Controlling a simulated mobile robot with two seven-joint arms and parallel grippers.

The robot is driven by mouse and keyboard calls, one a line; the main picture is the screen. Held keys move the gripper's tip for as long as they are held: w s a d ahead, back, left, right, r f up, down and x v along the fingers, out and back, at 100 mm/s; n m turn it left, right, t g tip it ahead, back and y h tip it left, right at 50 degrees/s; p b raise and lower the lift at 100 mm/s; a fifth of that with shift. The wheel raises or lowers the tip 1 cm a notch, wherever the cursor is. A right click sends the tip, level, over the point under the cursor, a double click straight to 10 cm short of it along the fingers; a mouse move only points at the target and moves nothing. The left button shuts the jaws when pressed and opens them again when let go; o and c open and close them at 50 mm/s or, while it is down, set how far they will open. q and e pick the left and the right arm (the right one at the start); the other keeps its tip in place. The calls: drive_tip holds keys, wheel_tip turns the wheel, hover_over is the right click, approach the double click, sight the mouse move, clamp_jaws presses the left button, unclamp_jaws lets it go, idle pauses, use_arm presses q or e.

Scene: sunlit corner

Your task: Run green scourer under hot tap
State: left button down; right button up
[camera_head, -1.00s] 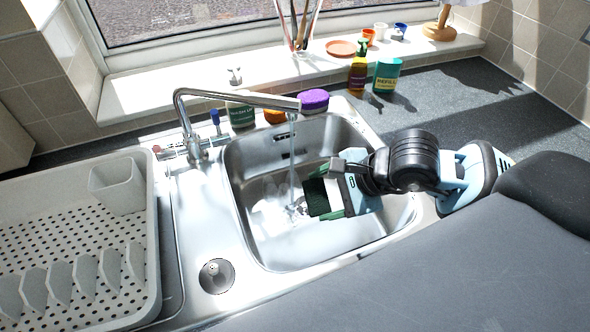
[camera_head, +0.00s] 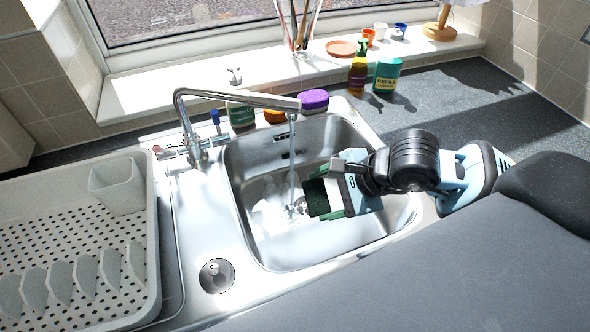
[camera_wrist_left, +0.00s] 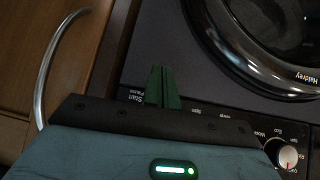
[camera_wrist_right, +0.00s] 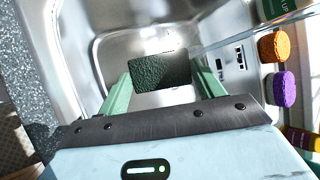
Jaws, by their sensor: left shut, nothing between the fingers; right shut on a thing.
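The dark green scourer (camera_head: 317,198) is held by its edges between the green fingers of my right gripper (camera_head: 335,190), low inside the sink basin. The right wrist view shows the scourer (camera_wrist_right: 160,72) spanning the gap between both fingers. The tap (camera_head: 240,97) is running. Its clear stream (camera_head: 292,160) falls just left of the scourer, and I cannot tell if it touches it. The tap has a red-marked handle (camera_head: 157,150) and a blue-marked handle (camera_head: 215,117). My left gripper (camera_wrist_left: 163,75) is shut and empty, outside the head view, before a dark appliance front.
A grey dish rack (camera_head: 150,255) stands left of the steel sink (camera_head: 240,235). Bottles and sponges, including a purple sponge (camera_head: 314,100), line the back of the sink. A spray bottle (camera_head: 358,75) and a teal tub (camera_head: 387,75) stand behind right.

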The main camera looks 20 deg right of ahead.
use_arm(q)
drive_tip(key=shift+t, duration=0.6)
drive_tip(key=w+r+p, duration=0.1)
drive_tip(key=r, duration=0.1)
drive_tip(key=w+r+p, duration=0.1)
drive_tip(key=w+r, duration=0.1)
drive_tip(key=shift+w+r, duration=0.25)
drive_tip(key=shift+w, duration=0.05)
use_arm(e)
drive_tip(key=s+r, duration=0.4)
drive_tip(key=s, duration=0.1)
drive_tip(key=shift+d, duration=0.35)
use_arm(q)
drive_tip(key=shift+s, duration=0.15)
use_arm(e)
drive_tip(key=shift+w, duration=0.2)
